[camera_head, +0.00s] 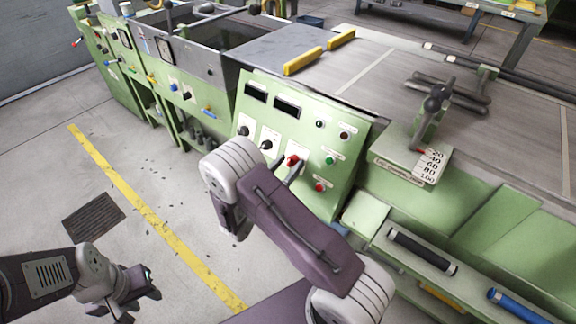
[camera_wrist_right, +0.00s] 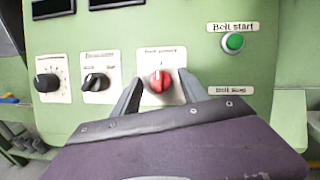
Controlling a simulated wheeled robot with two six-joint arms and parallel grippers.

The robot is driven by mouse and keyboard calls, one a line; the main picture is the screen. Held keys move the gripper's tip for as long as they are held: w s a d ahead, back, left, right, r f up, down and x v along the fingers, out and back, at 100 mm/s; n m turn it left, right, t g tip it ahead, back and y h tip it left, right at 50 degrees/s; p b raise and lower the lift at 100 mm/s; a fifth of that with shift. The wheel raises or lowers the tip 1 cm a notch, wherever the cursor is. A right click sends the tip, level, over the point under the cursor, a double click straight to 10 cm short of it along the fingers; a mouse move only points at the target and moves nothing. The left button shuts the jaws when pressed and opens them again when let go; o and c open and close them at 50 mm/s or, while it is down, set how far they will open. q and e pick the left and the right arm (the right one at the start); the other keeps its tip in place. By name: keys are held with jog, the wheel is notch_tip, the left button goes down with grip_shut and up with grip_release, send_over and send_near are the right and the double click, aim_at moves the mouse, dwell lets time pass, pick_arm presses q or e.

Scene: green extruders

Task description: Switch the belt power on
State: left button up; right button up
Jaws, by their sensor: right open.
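The red rotary knob (camera_wrist_right: 160,82) sits on a white label plate on the green control panel (camera_head: 325,133). Its label print is too blurred to read surely. In the head view the red knob (camera_head: 293,160) shows just beyond my right gripper (camera_head: 291,171). In the right wrist view my right gripper (camera_wrist_right: 161,90) is open, one finger on each side of the knob, with visible gaps. Whether the fingertips are level with the knob in depth is hard to tell. My left gripper (camera_head: 143,288) hangs empty over the floor at lower left; its jaw opening is unclear.
Two black knobs (camera_wrist_right: 47,83) (camera_wrist_right: 96,82) lie left of the red one. A green "Belt start" button (camera_wrist_right: 233,42) is at upper right. A red button (camera_head: 320,187) sits low on the panel. A lever (camera_head: 432,110) with a number scale stands further right.

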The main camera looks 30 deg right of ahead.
grip_shut()
jog(key=shift+m, duration=0.4)
jog(key=m+g+b, duration=0.1)
jog(key=m, duration=0.1)
jog(key=shift+w+a+f+m+h, duration=0.1)
jog(key=shift+m+h, duration=0.3)
jog(key=m+g, duration=0.1)
jog(key=m, duration=0.2)
jog(key=shift+g+h+b, duration=0.3)
jog(key=shift+g+b, duration=0.05)
jog(key=shift+g, duration=0.05)
jog(key=m+g, duration=0.2)
jog(key=m, duration=0.3)
jog(key=shift+w+b, duration=0.1)
jog(key=shift+b, duration=0.25)
jog(key=shift+m+g, duration=0.8)
jog(key=shift+m, duration=1)
jog(key=shift+w+m, duration=0.1)
jog(key=shift+m, duration=0.2)
